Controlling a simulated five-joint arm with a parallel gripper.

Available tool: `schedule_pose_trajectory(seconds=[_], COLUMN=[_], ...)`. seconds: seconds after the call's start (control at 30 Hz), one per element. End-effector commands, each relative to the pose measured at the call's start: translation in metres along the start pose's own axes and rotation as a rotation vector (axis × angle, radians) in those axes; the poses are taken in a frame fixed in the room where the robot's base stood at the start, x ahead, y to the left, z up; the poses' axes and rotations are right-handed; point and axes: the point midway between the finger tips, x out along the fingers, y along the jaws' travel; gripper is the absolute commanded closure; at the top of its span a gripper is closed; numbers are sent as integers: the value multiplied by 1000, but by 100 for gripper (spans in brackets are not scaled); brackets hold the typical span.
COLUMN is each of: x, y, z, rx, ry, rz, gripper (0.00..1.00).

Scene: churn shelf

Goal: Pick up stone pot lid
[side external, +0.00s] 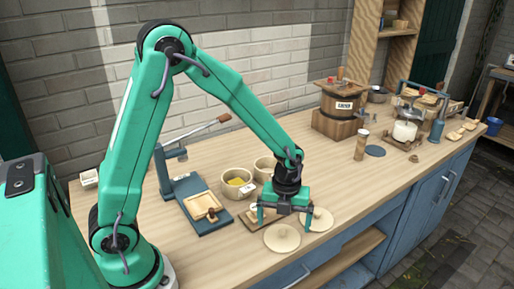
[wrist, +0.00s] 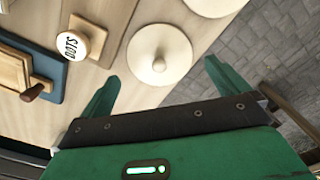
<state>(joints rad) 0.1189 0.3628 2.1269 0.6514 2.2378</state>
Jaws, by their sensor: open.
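Two round, pale cream lids with small knobs lie flat on the worktop near its front edge. I cannot tell by look which is the stone pot lid. In the side view, one lid (side external: 282,240) lies just in front of my gripper (side external: 284,222), and the other lid (side external: 321,221) lies by its right finger. In the wrist view, one whole lid (wrist: 158,50) shows ahead, between the lines of the fingers, and another disc (wrist: 214,4) is cut off by the top edge. My gripper (wrist: 158,82) is open and empty, above the worktop.
A blue-based press (side external: 207,220), two bowls (side external: 238,184) (side external: 264,168) and a wooden churn (side external: 340,115) stand farther back. The front edge drops to the floor.

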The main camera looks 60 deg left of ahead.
Motion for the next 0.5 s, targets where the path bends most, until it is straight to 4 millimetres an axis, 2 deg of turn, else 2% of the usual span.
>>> schedule_pose_trajectory(seconds=[0.3,0.5], x=[34,40], y=[1,1], z=[-2,-2], rx=[0,0], ry=[2,0], rz=[2,0], gripper=[0,0])
